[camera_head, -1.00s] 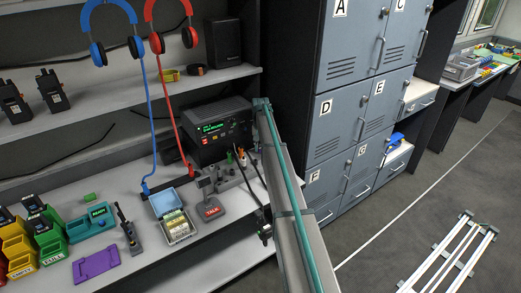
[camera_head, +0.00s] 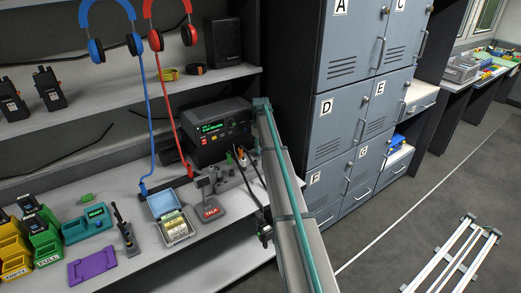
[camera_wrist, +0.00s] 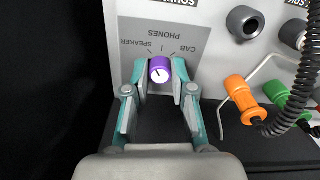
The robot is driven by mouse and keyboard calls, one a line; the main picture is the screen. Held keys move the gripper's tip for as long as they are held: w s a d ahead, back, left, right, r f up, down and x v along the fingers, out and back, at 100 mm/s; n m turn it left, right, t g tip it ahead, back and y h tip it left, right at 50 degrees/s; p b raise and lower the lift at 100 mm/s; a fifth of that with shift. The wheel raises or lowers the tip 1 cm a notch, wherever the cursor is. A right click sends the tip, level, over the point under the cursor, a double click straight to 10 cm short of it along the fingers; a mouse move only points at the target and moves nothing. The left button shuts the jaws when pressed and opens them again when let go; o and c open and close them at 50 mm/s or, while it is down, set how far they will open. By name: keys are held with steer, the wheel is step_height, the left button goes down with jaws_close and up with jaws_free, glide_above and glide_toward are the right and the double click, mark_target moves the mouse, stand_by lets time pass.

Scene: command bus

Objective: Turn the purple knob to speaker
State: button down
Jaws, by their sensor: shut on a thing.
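The purple knob (camera_wrist: 160,69) sits on a grey panel plate in the wrist view, its white cap facing me. The dark line on the cap appears to lean to the upper left. Upside-down labels lie around it: SPEAKER (camera_wrist: 133,42) at upper left, CAB at upper right, PHONES above. My gripper (camera_wrist: 161,72) is shut on the knob, one teal-and-grey finger on each side. In the head view, my arm hides the gripper and the knob, beside the black radio unit (camera_head: 215,132) with green display text.
Orange (camera_wrist: 240,95) and green (camera_wrist: 277,95) plugs and a black coiled cord (camera_wrist: 308,60) are close right of my gripper. In the head view, a TALK microphone stand (camera_head: 208,205) and bins stand on the shelf. Grey lockers (camera_head: 340,118) stand to the right.

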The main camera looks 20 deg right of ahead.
steer(key=shift+n, duration=1.2)
steer(key=c, duration=1)
jaws_free()
steer(key=shift+o, duration=0.2)
steer(key=shift+r, duration=0.15)
step_height(320, 180, up, 12)
